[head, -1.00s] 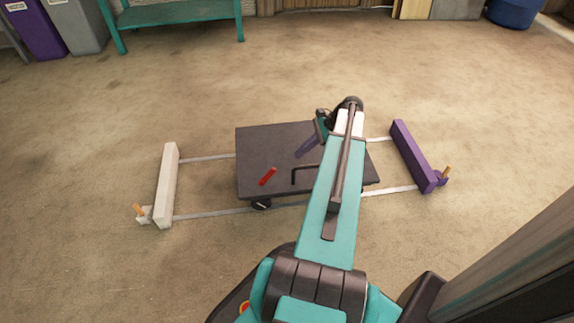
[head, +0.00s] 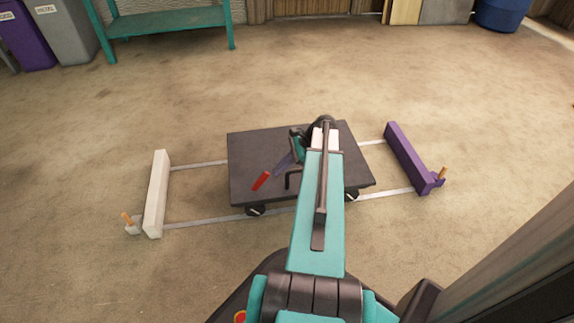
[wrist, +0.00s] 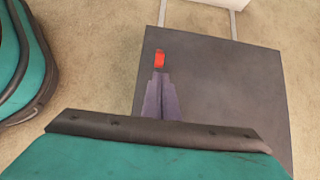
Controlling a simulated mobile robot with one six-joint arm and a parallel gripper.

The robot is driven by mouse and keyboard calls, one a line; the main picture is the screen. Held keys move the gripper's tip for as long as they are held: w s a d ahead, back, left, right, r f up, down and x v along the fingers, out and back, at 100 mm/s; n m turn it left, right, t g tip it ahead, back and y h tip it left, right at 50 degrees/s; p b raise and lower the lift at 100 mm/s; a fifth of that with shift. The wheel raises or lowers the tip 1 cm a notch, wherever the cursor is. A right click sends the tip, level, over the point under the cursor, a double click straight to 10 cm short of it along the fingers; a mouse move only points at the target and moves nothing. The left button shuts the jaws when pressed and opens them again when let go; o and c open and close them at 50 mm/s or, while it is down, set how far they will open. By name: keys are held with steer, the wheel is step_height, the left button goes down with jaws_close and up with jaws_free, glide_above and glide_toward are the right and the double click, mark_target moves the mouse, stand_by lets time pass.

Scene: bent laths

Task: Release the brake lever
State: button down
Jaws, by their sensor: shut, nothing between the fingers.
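The brake lever shows as a short red handle (head: 261,181) on the dark flat top of a cart (head: 250,150), near its front left part. In the wrist view the red lever (wrist: 160,60) lies just beyond my fingertips. My gripper (head: 278,171) is shut and empty, its purple-grey fingers pointing down toward the lever from the right. In the wrist view the gripper (wrist: 158,74) appears close behind the lever's near end. I cannot tell whether they touch. The lever's mount is not clearly visible.
The cart stands on two pale rails (head: 200,221) between a white end beam (head: 157,195) and a purple end beam (head: 408,160). A black bent bar (head: 288,180) rises near the cart's front edge beside my fingers. A teal bench (head: 170,20) stands behind, with open floor between.

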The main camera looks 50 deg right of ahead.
steer(key=shift+w+a+f, duration=0.15)
steer(key=shift+a+f, duration=0.05)
steer(key=shift+f, duration=0.1)
steer(key=shift+a+r+p, duration=0.15)
steer(key=shift+r+p, duration=0.05)
steer(key=shift+p, duration=0.15)
